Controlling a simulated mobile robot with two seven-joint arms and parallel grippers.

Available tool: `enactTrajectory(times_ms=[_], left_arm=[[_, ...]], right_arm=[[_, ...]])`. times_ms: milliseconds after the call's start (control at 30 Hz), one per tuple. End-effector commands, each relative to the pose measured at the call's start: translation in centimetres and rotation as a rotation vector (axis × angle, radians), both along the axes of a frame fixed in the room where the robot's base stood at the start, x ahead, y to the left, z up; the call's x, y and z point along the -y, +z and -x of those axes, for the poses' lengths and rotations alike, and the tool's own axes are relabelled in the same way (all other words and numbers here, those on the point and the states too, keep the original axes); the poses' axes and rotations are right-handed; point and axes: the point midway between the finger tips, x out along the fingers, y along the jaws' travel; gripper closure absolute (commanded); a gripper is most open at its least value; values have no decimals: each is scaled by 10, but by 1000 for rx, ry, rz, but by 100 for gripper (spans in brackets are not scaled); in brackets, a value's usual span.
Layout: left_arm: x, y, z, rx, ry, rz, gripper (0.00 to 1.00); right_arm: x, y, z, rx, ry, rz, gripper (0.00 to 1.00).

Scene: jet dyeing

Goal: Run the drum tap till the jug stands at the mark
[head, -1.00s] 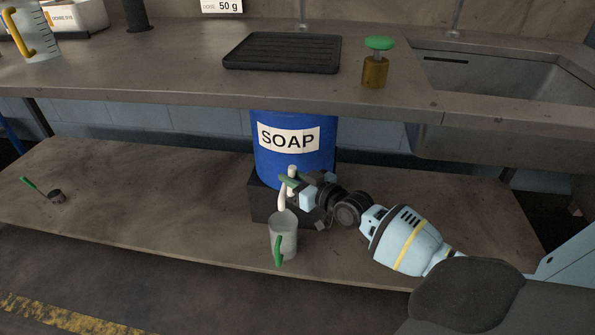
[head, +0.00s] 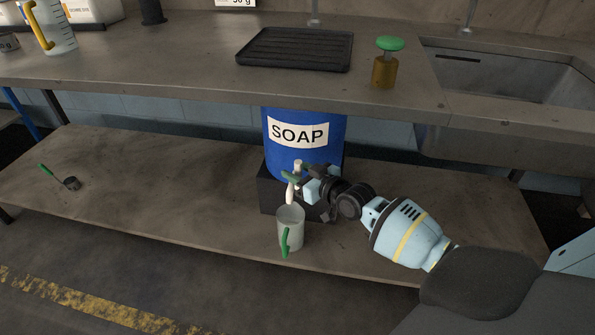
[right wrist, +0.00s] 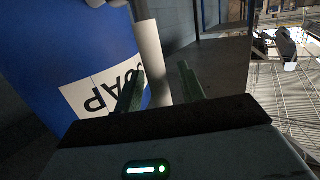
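The blue soap drum (head: 334,138) stands on a dark block on the lower shelf and also fills the left of the right wrist view (right wrist: 75,50). Its pale tap (head: 290,192) points down over the jug; I cannot tell whether soap is running. The grey jug (head: 291,232), with a green handle, stands upright under the tap. Its mark and liquid level cannot be made out. My right gripper (head: 301,174) is at the tap. In the right wrist view its green fingers (right wrist: 161,90) are apart, with a white tap part (right wrist: 150,58) near the left one. My left gripper is out of view.
The worktop (head: 190,75) overhangs the drum. It carries a black ribbed tray (head: 295,48), a brass piece with a green knob (head: 385,72) and a yellow-handled jug (head: 50,28). A small green-handled scoop (head: 70,183) lies on the left of the shelf (head: 150,190), which is otherwise clear there.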

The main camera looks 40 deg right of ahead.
Motion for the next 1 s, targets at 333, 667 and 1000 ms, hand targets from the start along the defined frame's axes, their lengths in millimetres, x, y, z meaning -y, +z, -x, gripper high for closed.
enactTrajectory(times_ms=[333, 667, 1000], left_arm=[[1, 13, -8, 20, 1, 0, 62], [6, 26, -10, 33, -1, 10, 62], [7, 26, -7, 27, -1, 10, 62]], right_arm=[[3, 6, 28, -1, 1, -1, 61], [8, 12, 67, 1, 0, 0, 61], [9, 13, 76, 1, 0, 1, 61]])
